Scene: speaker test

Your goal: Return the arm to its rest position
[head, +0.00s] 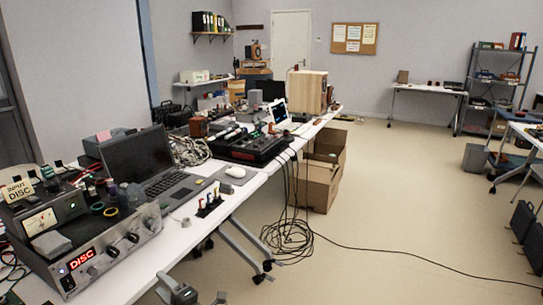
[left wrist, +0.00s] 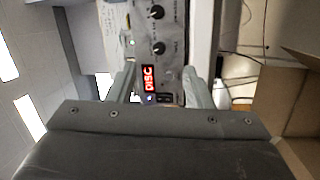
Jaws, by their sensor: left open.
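My left gripper (head: 198,296) shows at the bottom edge of the head view, low in front of the table's near edge, and is cut off by the frame. In the left wrist view its two fingers (left wrist: 160,88) stand apart with nothing held between them. Beyond the fingers is the silver amplifier (left wrist: 170,50) with a red lit DISC display. The amplifier (head: 108,250) stands at the near left end of the table in the head view. The rest of my left arm is mostly out of frame. My right gripper is in neither view.
Cables (head: 288,238) hang down and coil on the floor. An open cardboard box (head: 318,182) stands beside the table. The floor to the right is mostly clear.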

